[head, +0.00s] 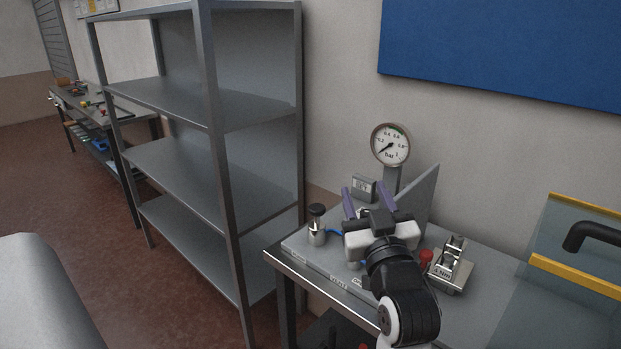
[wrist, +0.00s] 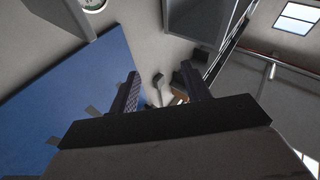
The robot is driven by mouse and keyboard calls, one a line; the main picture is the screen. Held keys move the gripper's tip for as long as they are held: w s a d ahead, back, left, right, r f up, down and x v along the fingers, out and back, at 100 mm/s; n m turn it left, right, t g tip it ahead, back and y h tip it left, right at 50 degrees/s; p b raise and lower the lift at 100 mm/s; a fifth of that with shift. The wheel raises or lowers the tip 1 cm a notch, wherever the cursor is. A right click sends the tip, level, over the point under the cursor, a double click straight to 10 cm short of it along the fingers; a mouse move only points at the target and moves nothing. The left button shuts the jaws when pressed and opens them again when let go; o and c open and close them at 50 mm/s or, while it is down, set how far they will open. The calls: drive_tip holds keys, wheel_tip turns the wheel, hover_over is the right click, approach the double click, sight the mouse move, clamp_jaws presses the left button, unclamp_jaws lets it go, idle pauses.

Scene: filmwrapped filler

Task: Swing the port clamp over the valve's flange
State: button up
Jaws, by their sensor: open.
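My gripper (head: 365,188) is above the bench, its two purple fingers apart and pointing up and back. In the wrist view the open fingers (wrist: 160,72) have nothing between them. A metal cylinder with a black knob (head: 317,226), which looks like the valve, stands upright on the grey board to the left of my gripper. A piece of blue shows beside it. A metal fixture with upright parts (head: 451,266) sits to the right of my gripper; I cannot tell whether it is the port clamp. My gripper and wrist hide the middle of the board.
A pressure gauge (head: 390,145) and a small display box (head: 362,188) stand behind my gripper. A red knob (head: 426,258) is beside my wrist. A clear yellow-edged panel (head: 575,262) with a black handle stands at the right. An empty shelf rack (head: 215,175) stands left of the bench.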

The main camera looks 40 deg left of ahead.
drive_tip(key=s+a+r+n+y+b, duration=0.2)
drive_tip(key=s+a+r+y, duration=0.2)
drive_tip(key=s, duration=0.5)
drive_tip(key=shift+r+y, duration=1)
drive_tip(key=shift+r, duration=0.6)
drive_tip(key=shift+s+a, duration=0.1)
